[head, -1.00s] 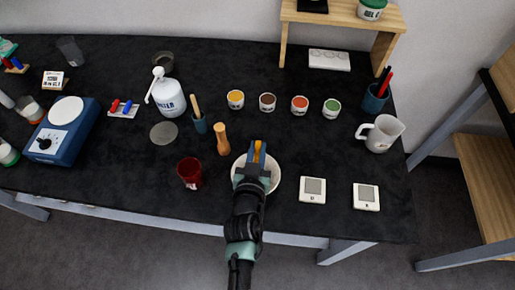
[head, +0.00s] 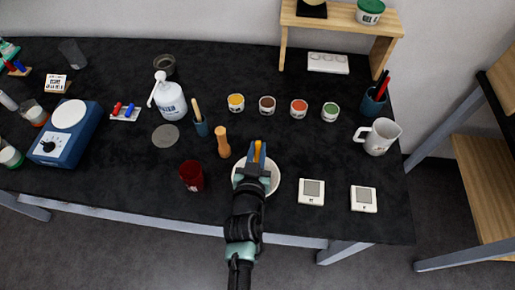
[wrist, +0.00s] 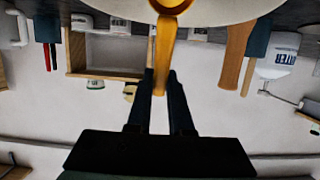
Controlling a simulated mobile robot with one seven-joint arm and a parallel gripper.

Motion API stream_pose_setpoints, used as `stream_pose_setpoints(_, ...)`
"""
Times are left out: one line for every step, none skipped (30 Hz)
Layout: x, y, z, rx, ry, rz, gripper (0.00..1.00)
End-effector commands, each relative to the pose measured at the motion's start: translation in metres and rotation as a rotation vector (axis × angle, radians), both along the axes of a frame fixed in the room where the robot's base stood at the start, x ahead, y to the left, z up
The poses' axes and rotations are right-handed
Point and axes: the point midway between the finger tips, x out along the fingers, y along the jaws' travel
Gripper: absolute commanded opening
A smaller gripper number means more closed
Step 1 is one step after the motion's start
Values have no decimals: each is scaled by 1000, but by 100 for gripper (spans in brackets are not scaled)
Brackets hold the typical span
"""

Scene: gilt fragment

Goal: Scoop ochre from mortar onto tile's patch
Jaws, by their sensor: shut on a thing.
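The white mortar (head: 272,186) stands near the table's front edge, partly hidden by my arm. My gripper (head: 257,163) is over it, shut on the handle of a yellow-orange scoop (head: 258,150). In the wrist view the scoop (wrist: 164,55) sits between my fingers (wrist: 158,85), and its round end reaches the pale mortar rim (wrist: 225,12). The ochre inside the mortar is hidden. Two white tiles with grey patches lie to the right: a nearer one (head: 312,199) and a farther one (head: 363,207). I cannot tell which one the task means.
A wooden pestle (head: 222,142) and a dark red cup (head: 192,176) stand left of the mortar. Several small colour pots, one yellow (head: 236,102), stand behind. A white jug (head: 380,137) is at the right. The table between mortar and tiles is clear.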

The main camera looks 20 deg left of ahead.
Motion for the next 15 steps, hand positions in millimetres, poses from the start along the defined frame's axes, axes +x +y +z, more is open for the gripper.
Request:
stream_pose_setpoints(0, 0, 9, 0, -1, 0, 0)
stream_pose_setpoints(0, 0, 12, 1, -2, 0, 0)
stream_pose_setpoints(0, 0, 15, 1, -2, 0, 0)
stream_pose_setpoints(1, 0, 18, 1, -2, 0, 0)
stream_pose_setpoints(1, 0, 20, 2, -1, -1, 0)
stream_pose_setpoints(1, 0, 23, 3, -2, -1, 0)
stream_pose_setpoints(1, 0, 26, 3, -2, -1, 0)
stream_pose_setpoints(1, 0, 28, 2, -3, 0, 0)
stream_pose_setpoints(1, 0, 32, 2, -3, 0, 0)
stream_pose_setpoints(1, 0, 34, 2, -3, 0, 0)
stream_pose_setpoints(1, 0, 36, 2, -3, 0, 0)
stream_pose_setpoints(1, 0, 40, 1, -3, 0, 0)
stream_pose_setpoints(1, 0, 42, 1, -3, 0, 0)
stream_pose_setpoints(1, 0, 44, 2, -3, 0, 0)
stream_pose_setpoints(1, 0, 47, 2, -3, 0, 0)
